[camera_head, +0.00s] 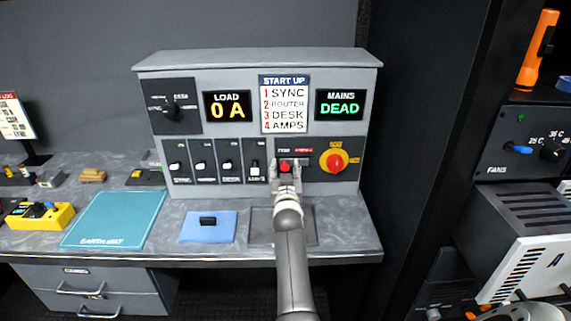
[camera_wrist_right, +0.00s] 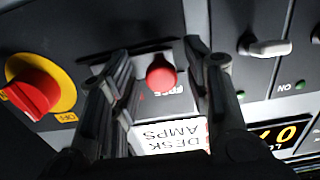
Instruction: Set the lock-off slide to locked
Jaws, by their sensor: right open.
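The lock-off slide's red knob (camera_head: 285,167) is on the lower right of the grey power panel, at the end marked FREE. In the right wrist view the red knob (camera_wrist_right: 161,74) shows between my fingers, above the upside-down FREE label (camera_wrist_right: 168,95). A dark slot runs from it toward the red rotary switch. My right gripper (camera_head: 287,182) is open in front of the slide, one finger on each side of the knob; contact cannot be told. In the right wrist view my right gripper (camera_wrist_right: 162,66) holds nothing. My left gripper is not in view.
A red rotary switch on a yellow disc (camera_head: 334,161) is close on the right. Several toggle switches (camera_head: 214,163) line the panel's left. A blue cloth (camera_head: 208,229) with a small black item and a teal mat (camera_head: 114,219) lie on the desk (camera_head: 345,231).

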